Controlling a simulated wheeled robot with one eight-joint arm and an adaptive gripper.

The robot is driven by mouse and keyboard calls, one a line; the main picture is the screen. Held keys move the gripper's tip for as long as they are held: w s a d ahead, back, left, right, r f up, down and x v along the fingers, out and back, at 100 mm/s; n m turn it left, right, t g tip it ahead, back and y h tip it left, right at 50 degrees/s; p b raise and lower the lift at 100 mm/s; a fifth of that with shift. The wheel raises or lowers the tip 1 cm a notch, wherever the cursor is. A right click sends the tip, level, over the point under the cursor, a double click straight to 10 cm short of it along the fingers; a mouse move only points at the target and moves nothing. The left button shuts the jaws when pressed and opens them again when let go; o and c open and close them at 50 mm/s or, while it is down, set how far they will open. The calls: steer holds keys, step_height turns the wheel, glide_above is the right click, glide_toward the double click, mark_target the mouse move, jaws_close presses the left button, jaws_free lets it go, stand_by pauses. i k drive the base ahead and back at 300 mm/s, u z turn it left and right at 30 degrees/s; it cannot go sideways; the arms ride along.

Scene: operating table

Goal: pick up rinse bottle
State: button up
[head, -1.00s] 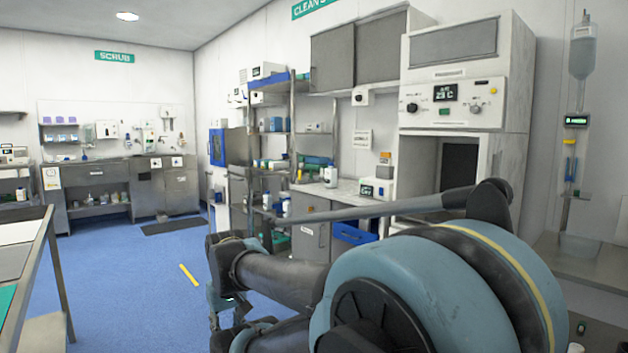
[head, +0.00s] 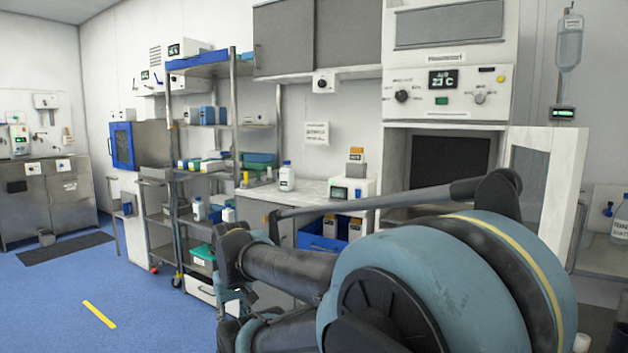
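A white bottle with a blue cap (head: 287,178) stands upright on the counter in the middle of the head view. It may be the rinse bottle, but its label is too small to read. Smaller white bottles (head: 198,210) stand on a shelf of the metal rack to the left. Another labelled bottle (head: 620,222) is cut off at the right edge. My arm fills the lower right and reaches left. Its far end, low in the picture, is folded and partly hidden, and I cannot make out the gripper's fingers. No bottle is in contact with my arm.
The metal rack (head: 236,120) stands left of the counter (head: 312,190). A white device (head: 345,188) sits right of the capped bottle. A cabinet with an open door (head: 540,180) is at right. A blue bin (head: 318,240) is below the counter.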

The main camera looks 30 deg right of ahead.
mark_target(287, 173)
steer(key=z, duration=0.4)
steer(key=i, duration=0.75)
steer(key=z, duration=0.45)
